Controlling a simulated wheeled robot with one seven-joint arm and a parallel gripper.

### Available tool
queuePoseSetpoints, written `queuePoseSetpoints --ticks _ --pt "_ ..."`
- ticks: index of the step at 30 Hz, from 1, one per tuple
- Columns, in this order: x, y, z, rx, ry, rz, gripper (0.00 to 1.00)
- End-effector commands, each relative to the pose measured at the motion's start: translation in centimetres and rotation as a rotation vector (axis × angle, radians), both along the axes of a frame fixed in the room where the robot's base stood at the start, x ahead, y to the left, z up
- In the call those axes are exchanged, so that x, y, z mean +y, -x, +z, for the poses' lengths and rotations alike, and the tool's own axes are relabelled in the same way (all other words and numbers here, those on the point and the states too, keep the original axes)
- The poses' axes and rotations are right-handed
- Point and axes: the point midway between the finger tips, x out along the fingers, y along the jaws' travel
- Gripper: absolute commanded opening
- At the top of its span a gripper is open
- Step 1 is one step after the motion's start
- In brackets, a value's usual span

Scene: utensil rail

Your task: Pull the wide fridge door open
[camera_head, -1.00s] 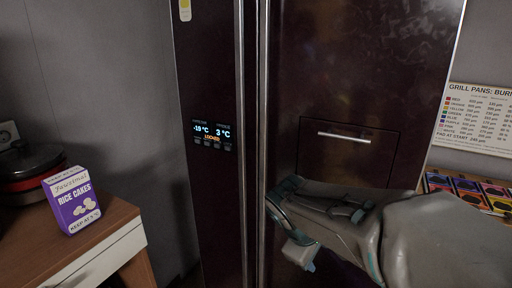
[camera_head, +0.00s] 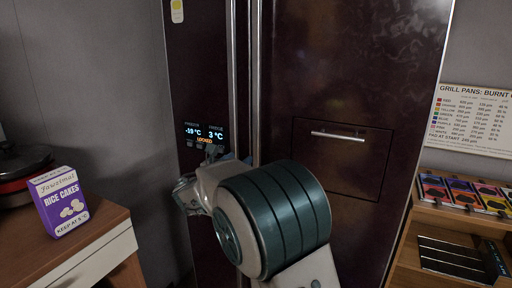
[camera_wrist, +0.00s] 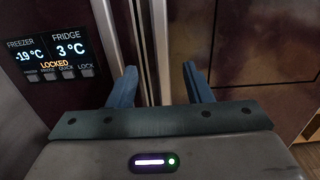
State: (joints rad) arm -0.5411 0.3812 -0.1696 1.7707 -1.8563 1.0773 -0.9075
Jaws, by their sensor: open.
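The wide fridge door (camera_head: 345,75) is the dark maroon right-hand door, and it is shut. Its long vertical metal handle (camera_head: 256,70) runs beside the seam, close to the handle (camera_head: 233,70) of the narrow left door (camera_head: 200,60). My gripper (camera_wrist: 158,72) is open, with the handle bars showing between its two blue fingers in the wrist view; I cannot tell how deep the fingers reach or whether they touch. In the head view my wrist hides most of the gripper and the lower handles. The display panel (camera_wrist: 50,52) on the narrow door reads LOCKED.
A dispenser-like panel with a short bar (camera_head: 338,136) is on the wide door. A box of rice cakes (camera_head: 59,202) stands on a wooden cabinet (camera_head: 105,230) at left. A wooden shelf unit (camera_head: 405,253) stands close at right, below a wall chart (camera_head: 475,128).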

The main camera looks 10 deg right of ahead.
Motion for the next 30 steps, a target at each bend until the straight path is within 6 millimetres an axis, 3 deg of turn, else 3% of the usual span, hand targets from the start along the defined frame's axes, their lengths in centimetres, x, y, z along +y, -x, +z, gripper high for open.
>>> queuePoseSetpoints --ticks 15,21,30 --pt "-6.2 -8.2 0.1 0.0 -0.004 -0.004 0.45" --pt "-7.2 -9.7 0.1 0.0 -0.005 -0.003 0.45" --pt "-7.4 -10.0 0.0 0.0 -0.005 -0.002 0.45"
